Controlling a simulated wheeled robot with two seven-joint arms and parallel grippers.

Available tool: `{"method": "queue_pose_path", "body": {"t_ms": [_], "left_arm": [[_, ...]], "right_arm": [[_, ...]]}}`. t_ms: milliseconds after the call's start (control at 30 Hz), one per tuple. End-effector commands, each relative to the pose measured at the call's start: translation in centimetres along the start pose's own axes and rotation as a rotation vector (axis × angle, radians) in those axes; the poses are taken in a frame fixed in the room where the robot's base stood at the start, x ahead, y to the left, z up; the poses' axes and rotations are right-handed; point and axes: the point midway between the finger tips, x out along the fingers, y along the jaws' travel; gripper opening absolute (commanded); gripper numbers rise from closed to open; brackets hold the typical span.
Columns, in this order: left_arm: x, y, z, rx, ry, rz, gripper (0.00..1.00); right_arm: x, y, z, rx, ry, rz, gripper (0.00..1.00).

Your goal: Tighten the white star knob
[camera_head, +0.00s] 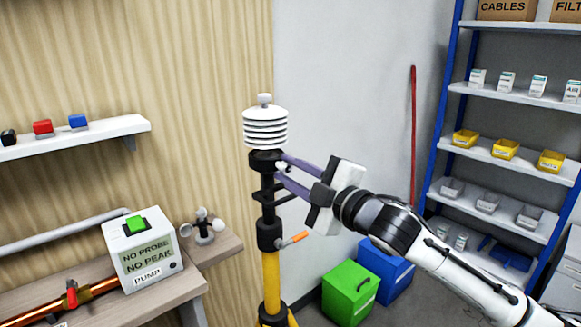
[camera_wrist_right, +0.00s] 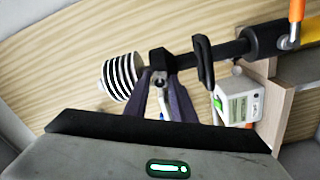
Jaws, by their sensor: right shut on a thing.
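A black and yellow stand (camera_head: 270,270) rises upright in the middle of the head view. It carries a white louvred sensor shield (camera_head: 265,127) on top, which also shows tilted in the right wrist view (camera_wrist_right: 122,77). The white star knob (camera_head: 283,168) is on the black collar just below the shield, mostly hidden by the fingers. My right gripper (camera_head: 280,169) reaches in from the right, its purple fingers shut on the knob. In the right wrist view the knob (camera_wrist_right: 159,81) sits between the fingertips. My left gripper is in neither view.
An orange lever (camera_head: 294,238) sticks out lower on the stand. A white pump box (camera_head: 143,250) and a small cup anemometer (camera_head: 203,226) are on the bench at left. Green (camera_head: 349,292) and blue (camera_head: 388,270) bins stand behind. A blue-framed shelf (camera_head: 500,150) is at right.

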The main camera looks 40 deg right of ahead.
Motion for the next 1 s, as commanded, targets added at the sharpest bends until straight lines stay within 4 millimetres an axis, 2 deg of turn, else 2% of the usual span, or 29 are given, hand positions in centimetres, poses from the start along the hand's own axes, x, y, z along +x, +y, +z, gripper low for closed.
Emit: {"method": "queue_pose_path", "body": {"t_ms": [400, 1000], "left_arm": [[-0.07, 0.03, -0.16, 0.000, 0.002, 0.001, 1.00], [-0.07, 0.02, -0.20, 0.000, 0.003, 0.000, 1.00]], "right_arm": [[-0.01, -0.03, -0.07, 0.223, -0.007, 0.000, 0.01], [0.00, 0.03, -0.05, 0.264, -0.009, 0.001, 0.01]]}}
